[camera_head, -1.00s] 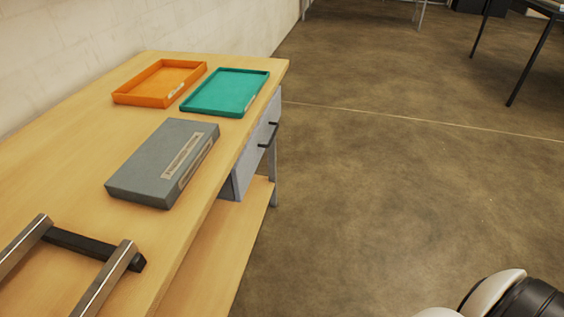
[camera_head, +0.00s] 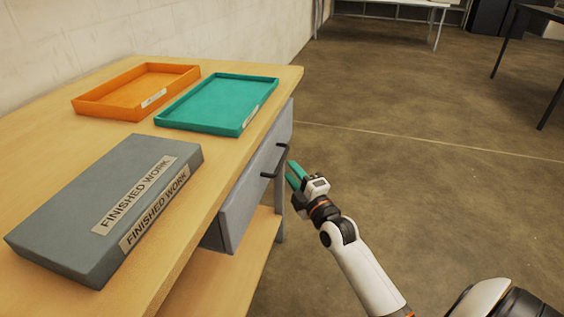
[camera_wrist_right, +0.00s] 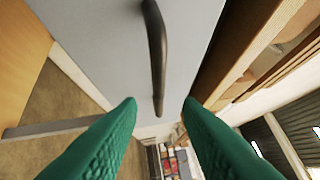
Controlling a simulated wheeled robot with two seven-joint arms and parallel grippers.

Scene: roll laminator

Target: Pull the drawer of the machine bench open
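The machine bench (camera_head: 200,185) has a light wooden top and a grey drawer (camera_head: 248,190) under its right edge. The drawer looks shut. Its dark bar handle (camera_head: 275,163) sticks out from the front. My right gripper (camera_head: 291,174), with green fingers, is just right of the handle in the head view. In the right wrist view the handle (camera_wrist_right: 156,60) lies ahead of and between the two open fingertips (camera_wrist_right: 160,105), and I see no contact. The fingers hold nothing. My left gripper is not in view.
On the bench top lie a grey block (camera_head: 110,205) marked FINISHED WORK, a teal tray (camera_head: 215,128) and an orange tray (camera_head: 95,108). A lower wooden shelf (camera_head: 225,285) is below the drawer. The floor (camera_head: 420,190) to the right is clear.

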